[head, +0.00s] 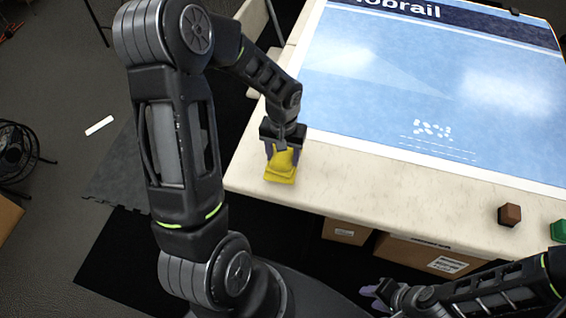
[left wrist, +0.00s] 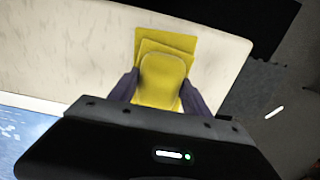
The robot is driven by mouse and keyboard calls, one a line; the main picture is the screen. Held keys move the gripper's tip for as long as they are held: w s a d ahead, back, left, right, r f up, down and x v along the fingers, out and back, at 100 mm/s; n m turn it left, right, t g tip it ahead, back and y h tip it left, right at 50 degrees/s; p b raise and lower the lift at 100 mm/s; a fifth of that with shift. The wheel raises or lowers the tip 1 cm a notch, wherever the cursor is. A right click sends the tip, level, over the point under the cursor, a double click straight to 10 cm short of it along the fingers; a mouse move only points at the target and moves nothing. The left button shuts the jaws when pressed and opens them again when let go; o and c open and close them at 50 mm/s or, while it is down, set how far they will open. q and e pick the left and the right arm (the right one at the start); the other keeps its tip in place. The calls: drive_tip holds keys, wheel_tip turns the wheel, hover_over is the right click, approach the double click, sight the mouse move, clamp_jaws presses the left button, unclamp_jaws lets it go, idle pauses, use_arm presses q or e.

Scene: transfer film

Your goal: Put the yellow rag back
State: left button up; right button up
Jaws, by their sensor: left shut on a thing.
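The yellow rag (head: 281,172) is at the near left corner of the table in the head view. It also shows in the left wrist view (left wrist: 163,72), as a rounded yellow piece over flat, square-edged yellow layers. My left gripper (head: 283,153) is over it, pointing down, with its two purple fingers shut on the rag from both sides; they also show in the left wrist view (left wrist: 160,88). I cannot tell whether the lower layers are part of the same rag. My right gripper (head: 376,295) is low at the bottom of the head view, away from the table top, and seems empty.
The pale table (head: 400,180) carries a large blue printed film sheet (head: 430,80). A brown block (head: 510,214) and a green block (head: 559,231) stand near the table's front edge at the right. Cardboard boxes (head: 420,254) sit below the table. The front strip between rag and blocks is clear.

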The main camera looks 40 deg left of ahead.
sight(283, 164)
use_arm(q)
wheel_tip(283, 164, down, 4)
drive_tip(key=shift+r, duration=0.15)
drive_tip(key=shift+f, duration=0.25)
drive_tip(key=shift+f, duration=0.2)
drive_tip(key=o, duration=1.3)
drive_tip(key=shift+r, duration=0.1)
drive_tip(key=shift+r, duration=0.1)
